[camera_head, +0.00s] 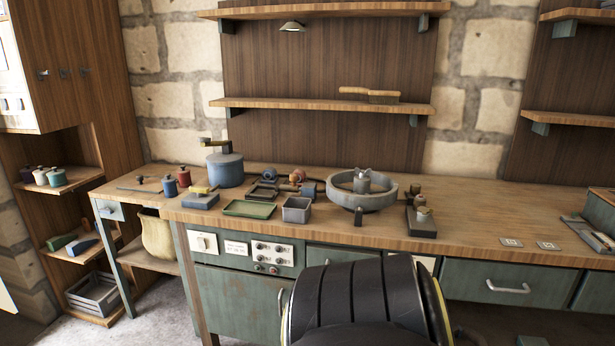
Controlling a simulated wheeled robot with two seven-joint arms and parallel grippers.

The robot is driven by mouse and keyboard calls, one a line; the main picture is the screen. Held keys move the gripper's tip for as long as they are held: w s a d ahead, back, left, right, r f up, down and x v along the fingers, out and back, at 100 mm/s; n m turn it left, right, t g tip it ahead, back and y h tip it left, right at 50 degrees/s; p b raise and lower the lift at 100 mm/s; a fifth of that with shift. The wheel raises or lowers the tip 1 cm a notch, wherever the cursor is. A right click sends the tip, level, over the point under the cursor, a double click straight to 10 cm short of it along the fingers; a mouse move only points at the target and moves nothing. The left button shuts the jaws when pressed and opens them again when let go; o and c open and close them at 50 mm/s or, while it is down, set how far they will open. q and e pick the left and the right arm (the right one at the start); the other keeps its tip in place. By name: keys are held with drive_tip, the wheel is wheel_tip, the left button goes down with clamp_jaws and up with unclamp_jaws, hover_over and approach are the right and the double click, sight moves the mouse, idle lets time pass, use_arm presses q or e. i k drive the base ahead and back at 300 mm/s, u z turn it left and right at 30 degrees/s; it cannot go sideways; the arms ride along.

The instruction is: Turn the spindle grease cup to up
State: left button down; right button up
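I cannot tell for sure which part is the spindle grease cup. A grey wheel-like ring (372,202) lies flat on the bench with a spindle-like hub (362,181) in its middle. To its right is a dark block (421,226) with small brass-coloured rounded parts (423,211) on it, too small to read their direction. A blue drum (225,172) at the left carries a brass and dark handle-like piece (212,142). Neither of my grippers shows. A dark rounded part, probably of my own arm, fills the bottom middle.
The wooden bench (470,210) is clear right of the dark block, up to two small square plates (511,242). A green tray (249,209), a grey bin (297,209) and several small parts crowd its left half. A shelf with a brush (382,97) hangs above.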

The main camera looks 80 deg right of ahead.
sight(415, 187)
drive_tip(key=k, duration=1.45)
drive_tip(key=z, duration=1.75)
